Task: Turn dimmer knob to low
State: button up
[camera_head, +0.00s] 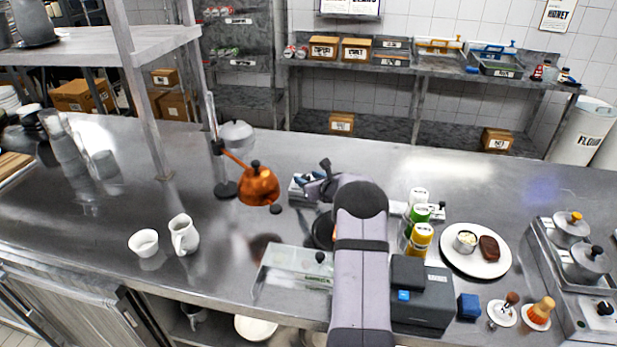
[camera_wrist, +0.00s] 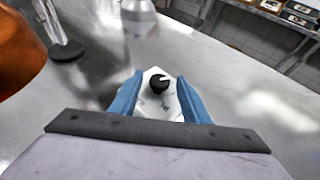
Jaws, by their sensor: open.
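The dimmer knob (camera_wrist: 157,85) is a small black round knob with a white pointer mark. It sits on a pale, marbled-looking plate (camera_wrist: 150,106) on the steel counter. My gripper (camera_wrist: 159,76) is open, with one blue finger on each side of the knob and gaps showing between. In the wrist view the pointer mark faces the upper right. In the head view my gripper (camera_head: 311,181) is low over the counter, just right of the copper heat lamp (camera_head: 259,186), and mostly hides the knob. The lamp also shows at the left of the wrist view (camera_wrist: 14,50).
Bottles (camera_head: 420,238), a plate of food (camera_head: 453,263) and a black machine (camera_head: 435,300) stand right of my arm. The counter behind my gripper is clear.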

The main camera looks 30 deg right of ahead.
jog(key=c, duration=1)
jog(key=shift+w+f+b, duration=0.1)
jog(key=shift+b, duration=0.2)
jog(key=shift+h+b, duration=0.4)
jog(key=shift+b, duration=0.75)
jog(key=m+h+b, duration=0.1)
jog(key=b, duration=0.3)
jog(key=m+h+b, duration=0.1)
jog(key=b, duration=0.4)
jog(key=shift+w+a+g+b, duration=0.1)
jog(key=shift+a+g+b, duration=0.1)
jog(key=shift+g+b, duration=0.1)
jog(key=m+h+b, duration=0.1)
jog(key=b, duration=0.7)
jog(key=shift+a+m+g+h, duration=0.15)
jog(key=shift+m+g+h, duration=0.15)
jog(key=shift+m+h, duration=0.1)
jog(key=shift+r+m+h+b, duration=0.2)
jog(key=shift+m+h+b, duration=0.1)
jog(key=shift+b, duration=0.75)
jog(key=shift+r, duration=0.1)
